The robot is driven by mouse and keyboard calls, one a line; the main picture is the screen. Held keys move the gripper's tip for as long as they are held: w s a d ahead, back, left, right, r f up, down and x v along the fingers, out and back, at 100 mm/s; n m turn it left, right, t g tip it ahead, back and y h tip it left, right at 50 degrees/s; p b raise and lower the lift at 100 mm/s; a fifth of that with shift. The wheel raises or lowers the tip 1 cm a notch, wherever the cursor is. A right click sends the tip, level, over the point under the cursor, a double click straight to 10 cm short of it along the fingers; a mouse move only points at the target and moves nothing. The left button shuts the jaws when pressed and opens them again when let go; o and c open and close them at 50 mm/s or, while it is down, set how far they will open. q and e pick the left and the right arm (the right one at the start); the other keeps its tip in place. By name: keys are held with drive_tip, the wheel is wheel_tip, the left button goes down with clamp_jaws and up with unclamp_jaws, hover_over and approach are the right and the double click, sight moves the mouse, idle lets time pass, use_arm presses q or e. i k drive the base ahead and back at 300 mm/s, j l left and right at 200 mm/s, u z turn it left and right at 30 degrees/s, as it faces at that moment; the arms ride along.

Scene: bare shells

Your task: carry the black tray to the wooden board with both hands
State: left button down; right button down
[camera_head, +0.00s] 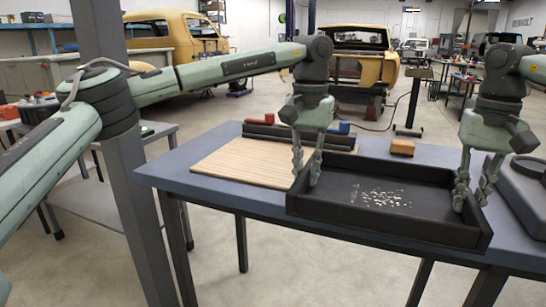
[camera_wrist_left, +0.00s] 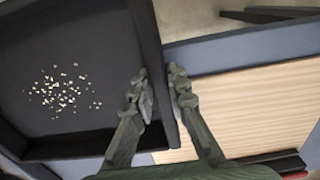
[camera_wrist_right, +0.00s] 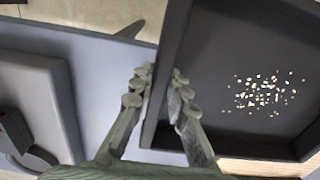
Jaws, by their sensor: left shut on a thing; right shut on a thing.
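The black tray (camera_head: 390,226) is at the table's front, holding small pale bits (camera_head: 375,197). It also shows in the left wrist view (camera_wrist_left: 75,30) and the right wrist view (camera_wrist_right: 225,45). My left gripper (camera_head: 307,180) is shut on its left wall, one finger inside and one outside (camera_wrist_left: 162,95). My right gripper (camera_head: 470,195) is shut on its right wall the same way (camera_wrist_right: 162,100). The wooden board (camera_head: 235,165) lies on the table left of the tray; the tray hides its right part from the head view. I cannot tell if the tray is raised.
Behind the board stand a dark long box (camera_head: 290,132), a red item (camera_head: 258,121) and a blue item (camera_head: 338,127). An orange-brown block (camera_head: 402,147) sits behind the tray. A grey case (camera_head: 520,185) stands close on the right. A grey post (camera_head: 120,150) rises left of the table.

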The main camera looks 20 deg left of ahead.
sight(279, 159)
drive_tip(key=i+j, duration=0.15)
drive_tip(key=j, duration=0.2)
drive_tip(key=i+j, duration=0.2)
drive_tip(key=j, duration=0.15)
drive_tip(key=i+j, duration=0.15)
drive_tip(key=j, duration=0.2)
drive_tip(key=i+j, duration=0.15)
drive_tip(key=j, duration=0.2)
